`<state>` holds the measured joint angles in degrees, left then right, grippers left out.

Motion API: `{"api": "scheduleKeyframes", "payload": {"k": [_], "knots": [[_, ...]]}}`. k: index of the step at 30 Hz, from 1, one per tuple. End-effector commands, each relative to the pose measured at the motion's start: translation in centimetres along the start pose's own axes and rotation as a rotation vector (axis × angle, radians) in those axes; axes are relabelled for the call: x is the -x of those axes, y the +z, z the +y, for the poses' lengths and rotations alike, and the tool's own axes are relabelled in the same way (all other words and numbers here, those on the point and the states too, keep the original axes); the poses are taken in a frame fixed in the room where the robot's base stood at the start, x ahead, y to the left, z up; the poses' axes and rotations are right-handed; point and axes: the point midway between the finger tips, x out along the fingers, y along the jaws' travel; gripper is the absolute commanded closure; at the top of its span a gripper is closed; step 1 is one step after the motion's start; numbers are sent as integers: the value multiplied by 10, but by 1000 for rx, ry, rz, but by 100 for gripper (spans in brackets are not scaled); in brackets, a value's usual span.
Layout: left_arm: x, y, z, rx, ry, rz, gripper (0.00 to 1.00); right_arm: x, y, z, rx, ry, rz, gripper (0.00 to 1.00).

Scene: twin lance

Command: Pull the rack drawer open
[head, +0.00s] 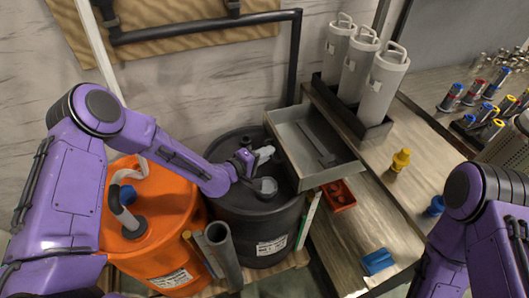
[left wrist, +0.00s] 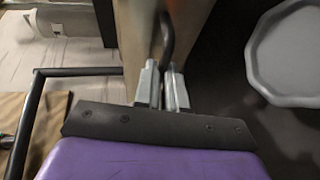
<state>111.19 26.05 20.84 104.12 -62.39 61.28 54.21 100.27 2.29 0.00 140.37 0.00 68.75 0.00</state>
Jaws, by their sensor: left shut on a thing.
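The rack drawer is a shallow grey metal tray (head: 290,122) that juts out from under the canister rack. Its inside shows from above, with a flat strip lying in it. My left gripper (head: 265,153) is at the drawer's near left face, above the black drum. In the left wrist view, its two pale fingers (left wrist: 163,88) are shut on a dark curved handle (left wrist: 168,36) on the drawer's face (left wrist: 190,28). The head view hides the handle behind the gripper. My right arm shows at the right, but its gripper is out of view.
A black drum (head: 240,215) and an orange drum (head: 150,225) stand below and left. Three grey canisters (head: 358,72) stand in the rack. A yellow fitting (head: 400,159), a red bin (head: 339,196) and a blue block (head: 378,262) lie right. A black pipe (head: 200,32) runs along the wall.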

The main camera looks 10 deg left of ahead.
Motion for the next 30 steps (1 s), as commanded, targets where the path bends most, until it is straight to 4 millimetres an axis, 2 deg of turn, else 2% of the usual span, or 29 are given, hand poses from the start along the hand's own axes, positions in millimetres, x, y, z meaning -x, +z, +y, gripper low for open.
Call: {"api": "scheduleKeyframes", "payload": {"k": [8, 9, 10, 11, 20, 23, 30], "knots": [[1, 1, -1, -2, -2, -3, 100, 0, 0, 0, 0, 0, 0, 57], [1, 0, -1, -2, -2, -2, 80, 0, 0, 0, 0, 0, 0, 57], [1, 0, -1, -1, -2, -2, 70, 0, 0, 0, 0, 0, 0, 57], [1, 0, -1, -1, -1, -1, 65, 0, 0, 0, 0, 0, 0, 57], [3, -1, 0, -1, 0, 1, 65, 0, 0, 0, 0, 0, 0, 57], [15, -2, -1, 1, 0, 3, 65, -3, 1, 0, 0, 0, 0, 57], [72, -2, -1, 1, 0, 3, 65, -9, 4, -1, 0, 0, 0, 57]]}}
